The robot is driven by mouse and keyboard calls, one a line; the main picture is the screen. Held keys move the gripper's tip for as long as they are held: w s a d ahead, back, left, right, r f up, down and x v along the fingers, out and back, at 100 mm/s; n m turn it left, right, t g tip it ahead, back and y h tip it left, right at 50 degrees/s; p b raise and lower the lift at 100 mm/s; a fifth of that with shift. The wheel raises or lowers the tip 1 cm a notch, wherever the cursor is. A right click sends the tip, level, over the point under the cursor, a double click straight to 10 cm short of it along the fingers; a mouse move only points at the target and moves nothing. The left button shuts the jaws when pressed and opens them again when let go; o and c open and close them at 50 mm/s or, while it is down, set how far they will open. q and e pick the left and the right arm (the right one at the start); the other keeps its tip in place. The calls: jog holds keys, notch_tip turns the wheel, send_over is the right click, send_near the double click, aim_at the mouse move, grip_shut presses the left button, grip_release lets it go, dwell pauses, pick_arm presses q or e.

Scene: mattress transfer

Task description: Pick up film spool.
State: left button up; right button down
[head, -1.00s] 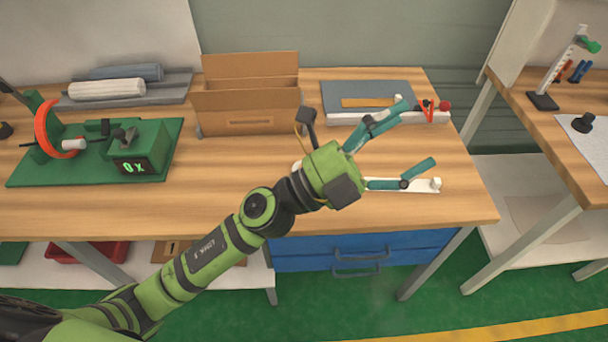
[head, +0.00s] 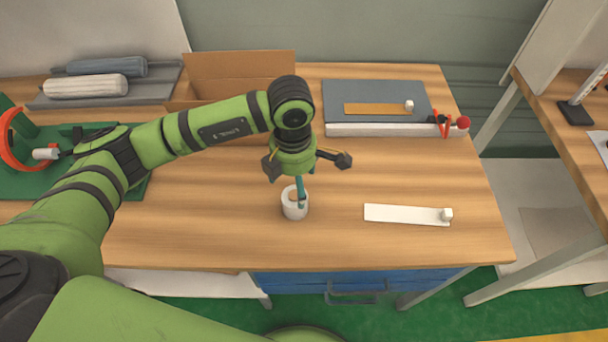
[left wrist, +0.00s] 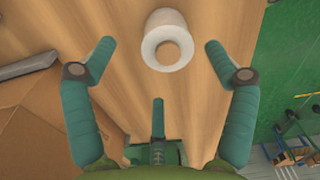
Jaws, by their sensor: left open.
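The film spool appears to be the white roll with a brown core (head: 294,208); it stands upright on the wooden bench near its front edge. My left gripper (head: 300,190) points down just over it, with teal fingers partly covering its top. The left wrist view shows the spool (left wrist: 165,28) between and slightly beyond the spread fingertips of the left gripper (left wrist: 159,46). There is a gap on both sides, and neither finger touches it. The left gripper is open and empty. My right gripper is not in view.
A cardboard box (head: 240,68) stands behind my arm. A white strip with a small block (head: 400,213) lies right of the spool. A grey pad (head: 375,95) lies at the back right. A green device (head: 25,180) sits at left. Bench wood around the spool is clear.

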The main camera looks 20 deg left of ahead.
aim_at(294, 197)
pick_arm(q)
jog(key=f+p, duration=0.1)
jog(key=s+f+p, duration=0.1)
jog(key=f+p, duration=0.1)
jog(key=shift+s+d+f, duration=0.1)
jog(key=shift+s, duration=0.1)
jog(key=f, duration=0.2)
jog(key=shift+w+f, duration=0.25)
jog(key=shift+f, duration=0.4)
jog(key=c, duration=1.4)
jog(key=shift+r, duration=0.1)
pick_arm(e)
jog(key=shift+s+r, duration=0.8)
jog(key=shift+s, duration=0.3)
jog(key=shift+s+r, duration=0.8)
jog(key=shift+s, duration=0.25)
